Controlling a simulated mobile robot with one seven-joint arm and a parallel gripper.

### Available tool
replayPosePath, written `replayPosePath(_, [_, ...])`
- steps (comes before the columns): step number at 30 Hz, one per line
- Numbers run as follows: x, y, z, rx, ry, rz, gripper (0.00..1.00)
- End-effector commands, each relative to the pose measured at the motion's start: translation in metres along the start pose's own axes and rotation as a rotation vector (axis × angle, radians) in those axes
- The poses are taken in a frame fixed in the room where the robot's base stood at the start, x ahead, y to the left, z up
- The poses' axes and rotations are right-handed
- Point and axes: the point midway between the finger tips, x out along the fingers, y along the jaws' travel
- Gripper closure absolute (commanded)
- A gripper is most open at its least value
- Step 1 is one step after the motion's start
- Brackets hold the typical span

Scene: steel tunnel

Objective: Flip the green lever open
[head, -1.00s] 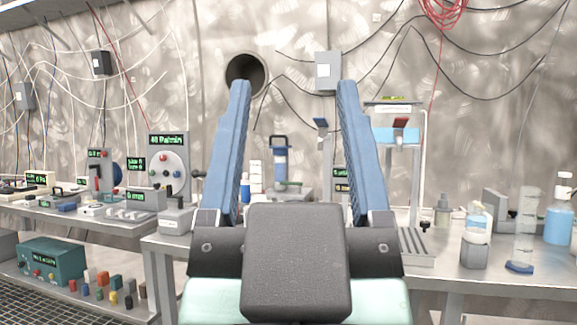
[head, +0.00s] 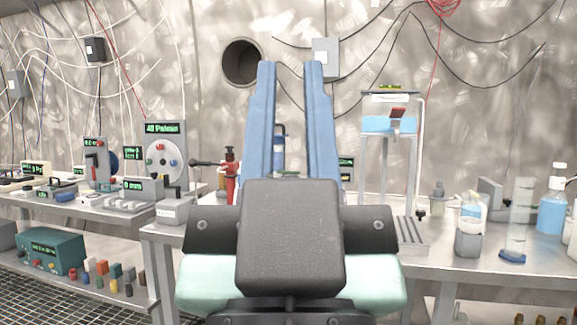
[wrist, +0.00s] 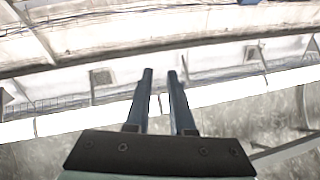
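My gripper (head: 290,66) points up and forward in the middle of the head view, in front of the bench. Its two blue fingers stand apart with nothing between them. The gap also shows in the wrist view (wrist: 160,72), where the fingers point at the bright ceiling. I cannot clearly make out a green lever. A device with a blue cylinder (head: 279,150) on the bench shows partly between the fingers; the fingers and palm hide the rest of it.
A water tank on a frame (head: 388,124) stands to the right, with bottles (head: 553,212) beyond. Instruments (head: 165,160) fill the left bench. The air above the benches is clear.

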Motion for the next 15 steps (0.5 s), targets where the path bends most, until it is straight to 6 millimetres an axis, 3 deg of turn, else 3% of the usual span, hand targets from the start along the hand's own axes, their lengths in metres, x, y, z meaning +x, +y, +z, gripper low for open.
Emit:
replayPosePath(1, [0.014,0.000,-0.013,0.000,0.001,0.000,0.89])
replayPosePath(3, [0.027,0.000,-0.025,0.000,0.001,0.000,1.00])
replayPosePath(15, [0.123,0.000,-0.117,0.001,0.001,-0.001,1.00])
